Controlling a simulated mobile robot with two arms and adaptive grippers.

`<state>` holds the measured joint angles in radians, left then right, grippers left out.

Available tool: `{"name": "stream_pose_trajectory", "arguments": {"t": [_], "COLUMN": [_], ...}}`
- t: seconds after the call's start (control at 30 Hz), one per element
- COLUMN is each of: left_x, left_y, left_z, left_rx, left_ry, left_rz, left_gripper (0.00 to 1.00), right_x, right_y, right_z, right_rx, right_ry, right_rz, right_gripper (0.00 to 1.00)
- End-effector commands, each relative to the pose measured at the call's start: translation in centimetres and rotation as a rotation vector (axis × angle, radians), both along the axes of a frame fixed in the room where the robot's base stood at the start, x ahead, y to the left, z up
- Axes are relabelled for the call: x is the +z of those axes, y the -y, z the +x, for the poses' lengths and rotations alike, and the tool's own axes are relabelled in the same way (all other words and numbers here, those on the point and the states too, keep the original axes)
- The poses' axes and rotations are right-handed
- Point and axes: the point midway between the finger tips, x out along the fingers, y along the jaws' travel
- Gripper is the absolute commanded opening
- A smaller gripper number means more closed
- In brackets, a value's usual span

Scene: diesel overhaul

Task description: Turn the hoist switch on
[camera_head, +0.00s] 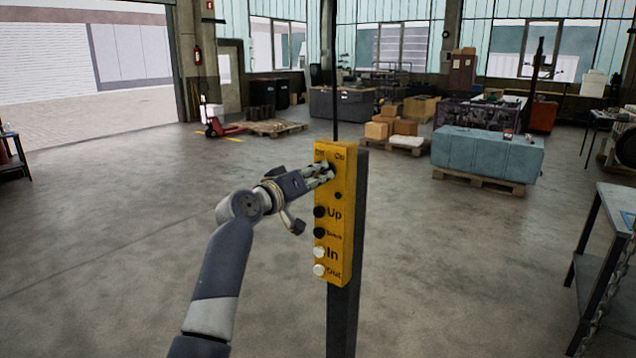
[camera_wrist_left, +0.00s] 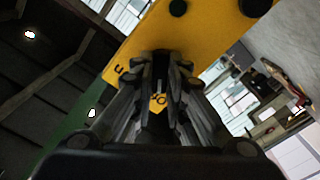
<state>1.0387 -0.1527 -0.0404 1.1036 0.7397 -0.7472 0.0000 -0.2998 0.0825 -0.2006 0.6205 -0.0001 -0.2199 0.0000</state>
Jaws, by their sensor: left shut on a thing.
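The yellow hoist control box (camera_head: 347,225) hangs upright on a dark post in the middle of the head view. It carries black and white buttons with labels such as Up, In and Out. My left gripper (camera_head: 328,173) is at the upper part of the box, below the labels at its top. It is shut on the switch there, which the fingers mostly hide. In the left wrist view the fingers (camera_wrist_left: 163,72) meet against the yellow face (camera_wrist_left: 205,28), with lettering beside them. The switch's position cannot be told. My right gripper is not in view.
A metal table (camera_head: 612,212) stands at the right edge. A blue block on a pallet (camera_head: 487,152), cardboard boxes (camera_head: 378,129) and a red pallet jack (camera_head: 222,129) are farther back. The floor around the post is clear.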

Motion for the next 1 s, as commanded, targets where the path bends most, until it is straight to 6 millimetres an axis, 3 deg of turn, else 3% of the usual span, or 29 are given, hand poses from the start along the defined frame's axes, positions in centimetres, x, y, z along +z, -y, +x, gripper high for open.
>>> {"name": "stream_pose_trajectory", "arguments": {"t": [0.1,0.4,1.0], "left_x": [-0.6,-0.4,-0.1], "left_y": [-0.1,-0.1,0.0], "left_z": [0.0,0.0,0.0], "left_rx": [0.002,0.003,0.002], "left_ry": [0.06,0.227,0.56], "left_rz": [0.081,0.31,0.771], "left_gripper": [0.0,0.0,0.0], "right_x": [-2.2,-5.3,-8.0], "right_y": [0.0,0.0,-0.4], "right_z": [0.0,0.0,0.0], "right_rx": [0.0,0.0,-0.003], "right_ry": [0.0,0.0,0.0], "right_rz": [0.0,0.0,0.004], "right_gripper": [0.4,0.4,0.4]}}
